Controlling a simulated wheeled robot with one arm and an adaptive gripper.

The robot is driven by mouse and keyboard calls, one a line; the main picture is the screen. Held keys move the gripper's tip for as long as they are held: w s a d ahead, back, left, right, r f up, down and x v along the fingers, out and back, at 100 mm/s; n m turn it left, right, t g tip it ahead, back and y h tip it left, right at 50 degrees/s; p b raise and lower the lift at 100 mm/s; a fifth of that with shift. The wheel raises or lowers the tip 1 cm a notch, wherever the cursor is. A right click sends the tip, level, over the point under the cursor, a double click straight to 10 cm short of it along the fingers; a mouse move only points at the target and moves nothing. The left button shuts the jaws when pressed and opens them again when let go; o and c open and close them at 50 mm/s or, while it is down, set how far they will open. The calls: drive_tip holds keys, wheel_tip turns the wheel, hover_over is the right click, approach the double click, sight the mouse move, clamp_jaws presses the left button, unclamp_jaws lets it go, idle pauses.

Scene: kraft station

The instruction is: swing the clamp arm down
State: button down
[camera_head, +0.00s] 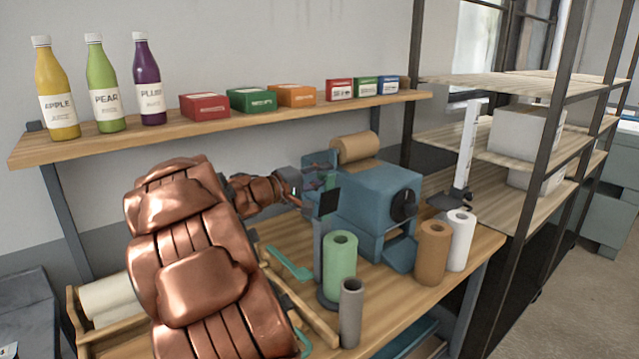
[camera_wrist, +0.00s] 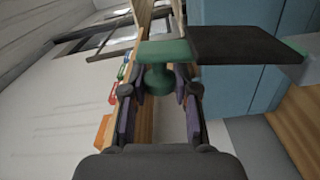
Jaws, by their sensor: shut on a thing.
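The clamp arm shows in the wrist view as a flat green bar (camera_wrist: 165,50) with a green knob (camera_wrist: 158,78) and a broad dark pad (camera_wrist: 245,45) on its right. My gripper (camera_wrist: 160,88) has its two fingers on either side of the knob and is shut on it. In the head view my gripper (camera_head: 312,186) is at the left side of the blue machine (camera_head: 375,195), beside the dark pad (camera_head: 329,201). My fingers and the knob are small there and partly hidden.
A green roll (camera_head: 341,262) and a grey tube (camera_head: 351,315) stand just below my gripper on the wooden bench (camera_head: 435,285). Brown (camera_head: 433,248) and white (camera_head: 459,240) rolls stand to the right. A wall shelf (camera_head: 240,125) with bottles and boxes runs behind.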

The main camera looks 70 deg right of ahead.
drive_tip(key=s+a+f+m+b, duration=0.2)
drive_tip(key=s+m+b, duration=0.1)
drive_tip(key=b, duration=0.8)
drive_tip(key=s+a+f+m+b, duration=0.1)
drive_tip(key=s+f+m+b, duration=0.1)
drive_tip(key=b, duration=0.9)
drive_tip(key=s+a+f+m+b, duration=0.2)
drive_tip(key=s+m+b, duration=0.2)
drive_tip(key=b, duration=0.8)
drive_tip(key=shift+s+a+m, duration=0.3)
drive_tip(key=shift+s+m, duration=0.05)
drive_tip(key=shift+m, duration=0.75)
drive_tip(key=f+m+b, duration=0.1)
drive_tip(key=b, duration=0.2)
drive_tip(key=s+f+m+b, duration=0.1)
drive_tip(key=f+b, duration=0.1)
drive_tip(key=b, duration=0.2)
drive_tip(key=s+a+f+m+b, duration=0.1)
drive_tip(key=b, duration=0.3)
drive_tip(key=shift+f+m, duration=0.15)
drive_tip(key=shift+m, duration=0.15)
drive_tip(key=shift+a+f, duration=0.1)
drive_tip(key=c, duration=0.9)
unclamp_jaws()
